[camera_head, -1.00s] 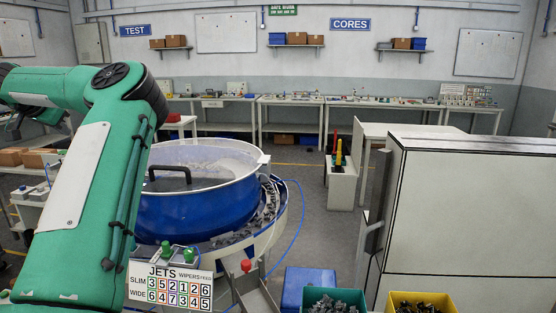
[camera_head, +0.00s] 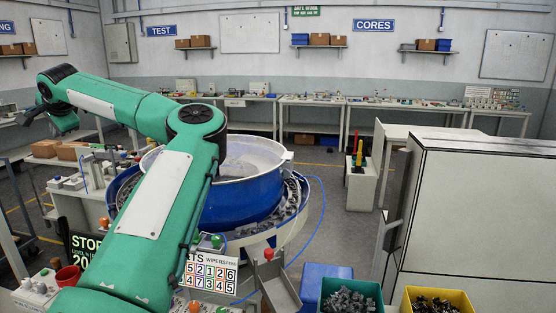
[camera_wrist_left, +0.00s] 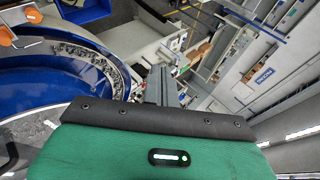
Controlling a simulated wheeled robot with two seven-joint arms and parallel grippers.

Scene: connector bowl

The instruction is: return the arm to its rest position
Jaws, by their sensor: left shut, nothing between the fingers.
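My left arm (camera_head: 155,195) is green with light grey panels. It rises from the bottom of the head view, bends at a dark-capped elbow in front of the bowl, and runs back to the left. My left gripper (camera_head: 24,118) is small and dark at the far left of the head view. In the left wrist view its narrow grey fingers (camera_wrist_left: 161,86) are together and empty, held in the air. My right gripper is in neither view.
A blue feeder bowl (camera_head: 245,200) with a pale rim stands behind the arm and is partly hidden by it. A grey cabinet (camera_head: 480,220) stands at the right. A green bin (camera_head: 350,297) and a yellow bin (camera_head: 432,302) hold parts at the front. Open floor lies behind the bowl.

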